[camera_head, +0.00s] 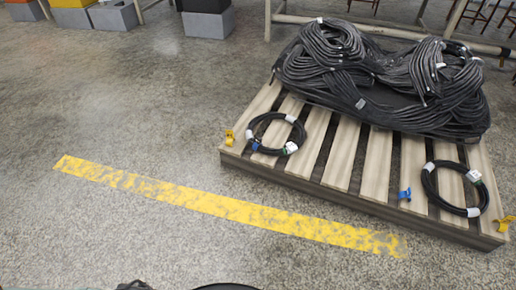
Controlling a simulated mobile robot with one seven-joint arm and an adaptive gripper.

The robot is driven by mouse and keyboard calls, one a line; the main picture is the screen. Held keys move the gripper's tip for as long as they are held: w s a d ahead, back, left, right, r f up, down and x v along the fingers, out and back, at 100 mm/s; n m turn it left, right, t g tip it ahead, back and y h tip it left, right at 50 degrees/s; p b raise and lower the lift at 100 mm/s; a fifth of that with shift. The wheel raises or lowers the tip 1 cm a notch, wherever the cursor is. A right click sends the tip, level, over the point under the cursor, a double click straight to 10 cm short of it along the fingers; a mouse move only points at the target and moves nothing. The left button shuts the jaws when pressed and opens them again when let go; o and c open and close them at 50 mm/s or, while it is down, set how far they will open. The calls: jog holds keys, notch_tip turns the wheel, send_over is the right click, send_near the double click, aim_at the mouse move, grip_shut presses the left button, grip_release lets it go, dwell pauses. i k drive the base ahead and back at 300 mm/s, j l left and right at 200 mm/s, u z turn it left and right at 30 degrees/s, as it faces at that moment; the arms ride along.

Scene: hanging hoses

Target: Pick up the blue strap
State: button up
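A small blue strap (404,194) lies on a slat of the wooden pallet (376,168), just left of the right-hand black hose coil (430,186). A second small blue piece (255,146) sits at the lower left edge of the left-hand black hose coil (250,126); I cannot tell whether it is loose or around the hose. My gripper does not show. Dark shapes cut off at the bottom edge are too partial to identify.
A large heap of black hoses (385,75) covers the pallet's back. Yellow pieces lie at the pallet's left corner (229,137) and right corner (504,223). A worn yellow line (220,205) crosses the open floor in front. Grey blocks (207,23) stand far back.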

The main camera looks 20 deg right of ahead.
aim_at(259, 140)
jog(key=i+l+z, duration=0.25)
jog(key=i, duration=0.55)
jog(key=i+z, duration=0.3)
jog(key=i, duration=0.5)
